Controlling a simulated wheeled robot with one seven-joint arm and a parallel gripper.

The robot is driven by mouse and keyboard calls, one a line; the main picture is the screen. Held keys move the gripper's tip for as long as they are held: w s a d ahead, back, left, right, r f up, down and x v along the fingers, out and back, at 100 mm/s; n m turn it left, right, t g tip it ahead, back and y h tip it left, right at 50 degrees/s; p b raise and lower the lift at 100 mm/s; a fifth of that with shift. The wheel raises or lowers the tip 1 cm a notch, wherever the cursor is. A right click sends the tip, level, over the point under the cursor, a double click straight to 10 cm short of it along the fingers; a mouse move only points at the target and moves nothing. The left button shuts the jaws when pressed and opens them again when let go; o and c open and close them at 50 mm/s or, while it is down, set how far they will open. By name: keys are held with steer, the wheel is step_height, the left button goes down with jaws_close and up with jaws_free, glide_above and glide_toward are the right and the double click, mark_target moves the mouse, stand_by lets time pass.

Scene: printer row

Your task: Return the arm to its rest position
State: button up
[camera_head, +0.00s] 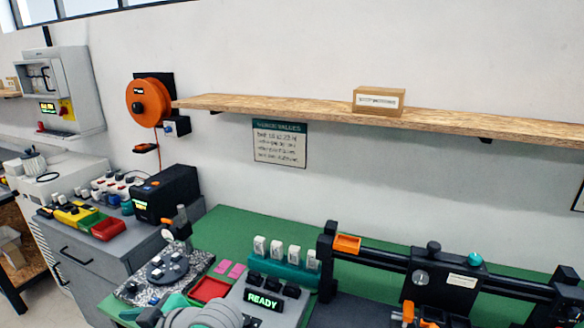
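I cannot make out my gripper in the head view. A grey ribbed, rounded shape with a teal part shows at the bottom edge, left of centre, in front of the bench. It may be a link of my own arm, but I cannot tell. What my gripper holds, if anything, is hidden.
A green bench top (225,225) carries a READY display (263,302), a red tray (209,289), a teal rack (284,263) of white-topped pieces and a black gantry (385,257). A wooden shelf (300,112) with a cardboard box (379,101) spans the wall above. A grey cabinet (85,262) stands left.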

steer(key=w+d+f+m+t+y, duration=0.2)
steer(key=w+d+m+t, duration=0.15)
steer(key=m+t, duration=0.5)
steer(key=s+d+f+m+t+h, duration=0.3)
steer(key=s+d+f+m+h, duration=0.2)
steer(key=d+f, duration=0.35)
steer(key=s+d+f+m+t+h, duration=0.3)
steer(key=s+d+f+m+h, duration=0.15)
steer(key=d+f, duration=0.35)
steer(key=s+d+f+g+h, duration=0.1)
steer(key=s+d+h, duration=0.1)
steer(key=s+d, duration=0.6)
steer(key=s+d+f+n+h, duration=0.1)
steer(key=s+d+h, duration=0.2)
steer(key=s+d, duration=0.5)
steer(key=s, duration=0.6)
steer(key=shift+s+f+n+g+h, duration=0.3)
steer(key=shift+s+g+h, duration=0.05)
jaws_close()
